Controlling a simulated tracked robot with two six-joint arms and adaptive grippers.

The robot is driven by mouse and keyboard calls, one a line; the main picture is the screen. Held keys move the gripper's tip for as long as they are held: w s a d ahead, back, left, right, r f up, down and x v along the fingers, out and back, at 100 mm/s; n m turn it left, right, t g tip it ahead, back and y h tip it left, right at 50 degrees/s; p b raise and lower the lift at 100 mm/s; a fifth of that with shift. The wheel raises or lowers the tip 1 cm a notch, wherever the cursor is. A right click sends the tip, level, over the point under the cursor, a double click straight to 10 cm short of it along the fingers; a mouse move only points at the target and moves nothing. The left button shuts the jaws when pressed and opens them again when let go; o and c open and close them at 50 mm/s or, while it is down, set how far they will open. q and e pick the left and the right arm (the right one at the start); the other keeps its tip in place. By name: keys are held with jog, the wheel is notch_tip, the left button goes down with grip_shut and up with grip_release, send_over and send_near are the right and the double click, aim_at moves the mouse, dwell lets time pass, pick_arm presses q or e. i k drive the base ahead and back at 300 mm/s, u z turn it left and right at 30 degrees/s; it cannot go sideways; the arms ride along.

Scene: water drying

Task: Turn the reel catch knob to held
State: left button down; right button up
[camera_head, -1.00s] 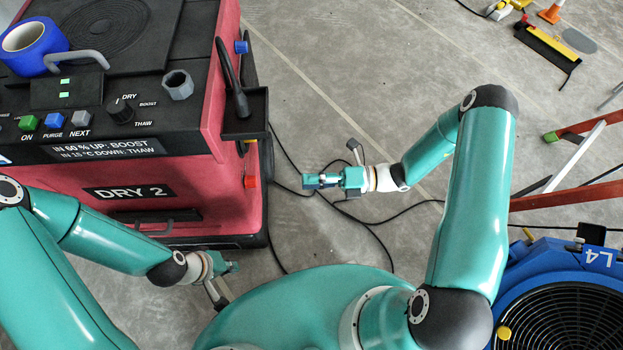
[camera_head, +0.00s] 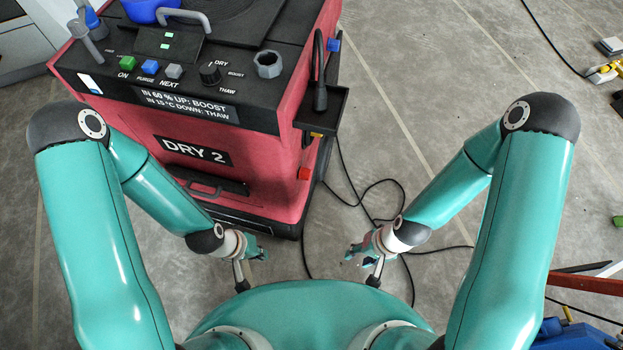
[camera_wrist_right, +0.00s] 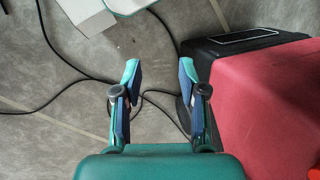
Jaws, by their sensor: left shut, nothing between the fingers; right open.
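I cannot make out a reel or a reel catch knob in either view. The red dryer marked DRY 2 (camera_head: 235,175) stands ahead, with a black mode knob (camera_head: 210,73) labelled DRY, BOOST and THAW on its top panel. My left gripper (camera_head: 258,253) is shut and empty, low in front of the dryer's lower front. My right gripper (camera_head: 352,258) is open and empty above the floor, right of the dryer. In the right wrist view its two fingers (camera_wrist_right: 159,75) stand apart with bare floor and cable between them.
A black cable (camera_head: 385,183) loops over the concrete floor right of the dryer. A side tray (camera_head: 327,108) with a black handle hangs on the dryer's right side. A blue item (camera_head: 550,332) and a red bar (camera_head: 590,284) lie at the lower right. Floor at the upper right is mostly clear.

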aim_at(305, 174)
jog(key=z, duration=0.05)
jog(key=k, duration=0.45)
jog(key=u, duration=2.65)
jog(key=i, duration=0.1)
jog(key=z, duration=4.2)
jog(key=k, duration=0.55)
jog(key=u, duration=2.6)
jog(key=k, duration=0.1)
jog(key=z, duration=1)
jog(key=i, duration=1)
jog(key=z, duration=0.1)
